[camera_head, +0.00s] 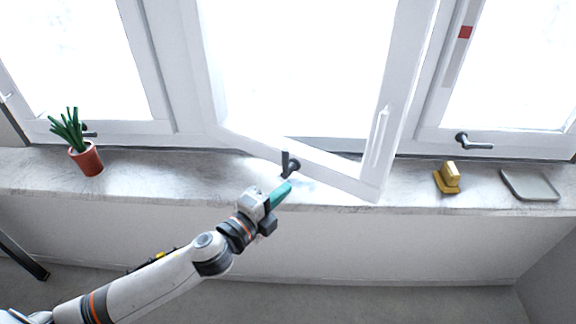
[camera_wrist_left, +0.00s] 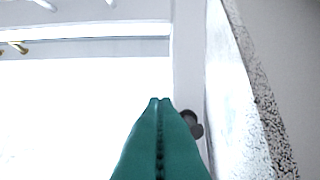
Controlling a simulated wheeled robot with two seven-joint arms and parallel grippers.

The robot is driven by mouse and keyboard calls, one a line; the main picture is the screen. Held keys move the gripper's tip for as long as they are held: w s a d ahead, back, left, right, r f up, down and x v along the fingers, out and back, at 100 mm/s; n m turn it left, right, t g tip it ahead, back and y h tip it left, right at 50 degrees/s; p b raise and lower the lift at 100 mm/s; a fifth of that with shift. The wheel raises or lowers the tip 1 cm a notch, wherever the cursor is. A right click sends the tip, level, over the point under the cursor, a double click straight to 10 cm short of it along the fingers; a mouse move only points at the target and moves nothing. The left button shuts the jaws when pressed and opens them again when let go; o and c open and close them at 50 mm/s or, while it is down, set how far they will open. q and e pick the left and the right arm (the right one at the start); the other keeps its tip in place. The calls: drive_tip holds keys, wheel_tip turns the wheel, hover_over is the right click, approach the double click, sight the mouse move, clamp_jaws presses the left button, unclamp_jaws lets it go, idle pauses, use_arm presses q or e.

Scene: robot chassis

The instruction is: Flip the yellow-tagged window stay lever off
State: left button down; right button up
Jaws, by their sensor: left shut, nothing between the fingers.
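A dark lever (camera_head: 290,163) stands upright at the foot of the middle window, above the sill. Other dark levers sit on the right window's lower frame (camera_head: 473,142) and, partly hidden by the plant, on the left window (camera_head: 90,133). I cannot make out a yellow tag on any of them. My left gripper (camera_head: 288,184), with teal fingers, is shut and empty just below and in front of the middle lever. In the left wrist view the closed fingertips (camera_wrist_left: 161,100) point at the window, and a dark rounded part (camera_wrist_left: 192,123) shows just right of them. I cannot tell whether they touch. My right gripper is out of view.
The middle window sash (camera_head: 330,163) is swung inward over the sill (camera_head: 180,180). A potted plant (camera_head: 87,160) stands at left. A yellow block-like object (camera_head: 448,178) and a grey tray (camera_head: 530,186) lie at right. The sill between plant and gripper is clear.

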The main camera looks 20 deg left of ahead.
sight(287, 167)
use_arm(q)
drive_tip(key=w+p, duration=0.3)
drive_tip(key=w, duration=0.5)
drive_tip(key=shift+a, duration=0.55)
drive_tip(key=shift+w+d, duration=0.1)
drive_tip(key=shift+a+n, duration=0.25)
drive_tip(key=shift+n, duration=0.15)
